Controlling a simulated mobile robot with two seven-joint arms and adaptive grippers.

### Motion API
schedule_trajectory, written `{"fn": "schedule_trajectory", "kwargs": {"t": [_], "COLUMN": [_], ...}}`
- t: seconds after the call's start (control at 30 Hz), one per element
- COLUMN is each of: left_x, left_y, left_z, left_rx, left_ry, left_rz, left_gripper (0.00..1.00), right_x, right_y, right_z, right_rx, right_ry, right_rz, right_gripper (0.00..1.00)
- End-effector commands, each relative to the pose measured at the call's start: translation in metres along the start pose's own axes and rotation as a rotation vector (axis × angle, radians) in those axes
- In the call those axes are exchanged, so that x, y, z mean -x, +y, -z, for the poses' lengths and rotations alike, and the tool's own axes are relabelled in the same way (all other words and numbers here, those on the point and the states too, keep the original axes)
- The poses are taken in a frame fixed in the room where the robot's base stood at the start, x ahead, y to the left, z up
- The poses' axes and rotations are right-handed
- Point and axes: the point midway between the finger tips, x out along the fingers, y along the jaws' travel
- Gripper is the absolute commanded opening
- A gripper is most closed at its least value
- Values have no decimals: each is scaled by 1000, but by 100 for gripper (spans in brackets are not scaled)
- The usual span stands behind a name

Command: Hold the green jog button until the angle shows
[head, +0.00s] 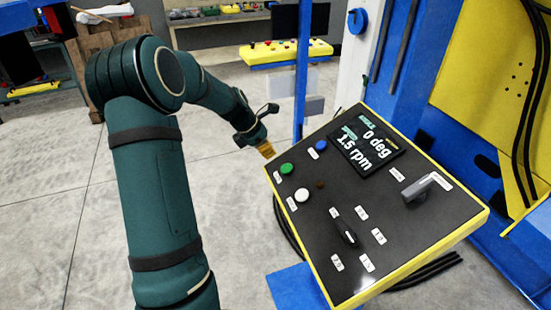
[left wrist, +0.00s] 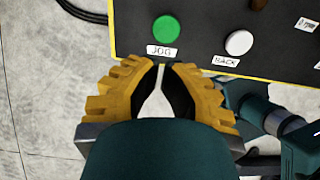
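The green jog button (head: 287,169) sits near the left edge of a dark, yellow-edged control panel (head: 300,232). In the left wrist view the green button (left wrist: 166,29) is above a label reading JOG. The display (head: 366,148) reads 0 deg, with 1.5 rpm below. My left gripper (head: 268,152) is just off the panel's upper left edge, apart from the green button. In the left wrist view its yellow fingertips (left wrist: 163,66) are almost together with a narrow gap, nothing between them, just below the JOG label.
A white button (head: 302,195) labelled BACK is beside the green one, with a blue button (head: 321,146) further up. A black selector (head: 347,232) and a grey lever (head: 424,188) stand up from the panel. A blue post (head: 302,70) rises behind it.

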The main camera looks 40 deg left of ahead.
Motion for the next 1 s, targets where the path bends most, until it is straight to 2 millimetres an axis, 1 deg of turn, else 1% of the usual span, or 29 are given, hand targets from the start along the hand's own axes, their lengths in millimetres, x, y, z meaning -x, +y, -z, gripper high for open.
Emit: {"fn": "schedule_trajectory", "kwargs": {"t": [0.03, 0.1, 0.2, 0.3, 1.0], "left_x": [10, 20, 29, 34, 35], "left_y": [0, 0, 0, 0, 1], "left_z": [-1, -1, -1, -1, 0], "left_rx": [-1, 0, 0, 0, 1], "left_ry": [-2, -1, -1, -1, -1], "left_rz": [-4, -3, -1, -2, -2], "left_gripper": [0, 0, 0, 0, 0], "right_x": [1, 2, 3, 3, 3], "right_y": [0, -1, -1, -1, -1], "right_z": [0, 0, 0, 0, 0], "right_rx": [0, 0, 0, 0, -1], "right_ry": [0, 0, 0, 0, 0], "right_rz": [0, 0, 1, 1, 0], "right_gripper": [47, 47, 47, 47, 47]}}
